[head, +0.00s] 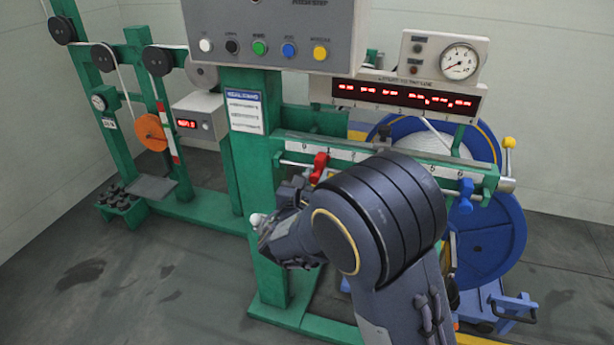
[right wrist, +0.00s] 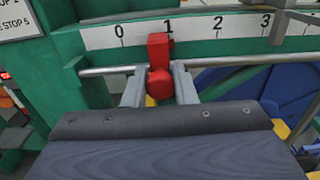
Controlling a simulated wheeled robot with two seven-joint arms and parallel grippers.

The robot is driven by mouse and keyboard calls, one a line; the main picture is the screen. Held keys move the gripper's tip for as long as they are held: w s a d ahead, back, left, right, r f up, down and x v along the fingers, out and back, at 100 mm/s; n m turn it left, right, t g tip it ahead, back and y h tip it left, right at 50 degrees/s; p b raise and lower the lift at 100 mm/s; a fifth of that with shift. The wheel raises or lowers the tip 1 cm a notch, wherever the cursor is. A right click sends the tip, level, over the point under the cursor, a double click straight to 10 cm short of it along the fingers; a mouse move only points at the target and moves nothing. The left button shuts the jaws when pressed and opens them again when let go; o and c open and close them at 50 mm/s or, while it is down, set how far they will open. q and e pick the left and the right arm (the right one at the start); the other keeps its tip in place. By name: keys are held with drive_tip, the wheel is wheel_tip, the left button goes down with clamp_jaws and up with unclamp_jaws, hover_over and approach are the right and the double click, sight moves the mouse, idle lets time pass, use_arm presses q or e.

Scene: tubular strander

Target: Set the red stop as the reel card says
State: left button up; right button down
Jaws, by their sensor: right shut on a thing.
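The red stop (head: 319,168) sits on the rail under the white number scale, towards its left end. In the right wrist view the red stop (right wrist: 158,48) has its block just left of the 1 mark, with a round red knob below. My right gripper (right wrist: 159,86) is shut on this knob, one finger on each side. In the head view my right gripper (head: 300,190) is at the rail, partly hidden by my arm. The white card (head: 243,111) hangs on the green post; its print is too small to read. My left gripper is not in view.
A blue stop (head: 465,196) is on the same rail at right. The scale (head: 350,156) runs above the rod, partly hidden by my arm. A button panel (head: 275,30) hangs above, with a red-lit display (head: 405,97) below it. A blue reel (head: 495,235) stands behind.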

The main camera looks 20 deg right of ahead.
drive_tip(key=shift+w+a, duration=0.1)
drive_tip(key=shift+a, duration=0.05)
drive_tip(key=c, duration=1.2)
unclamp_jaws()
drive_tip(key=shift+c, duration=0.2)
drive_tip(key=v, duration=0.8)
drive_tip(key=shift+p, duration=0.3)
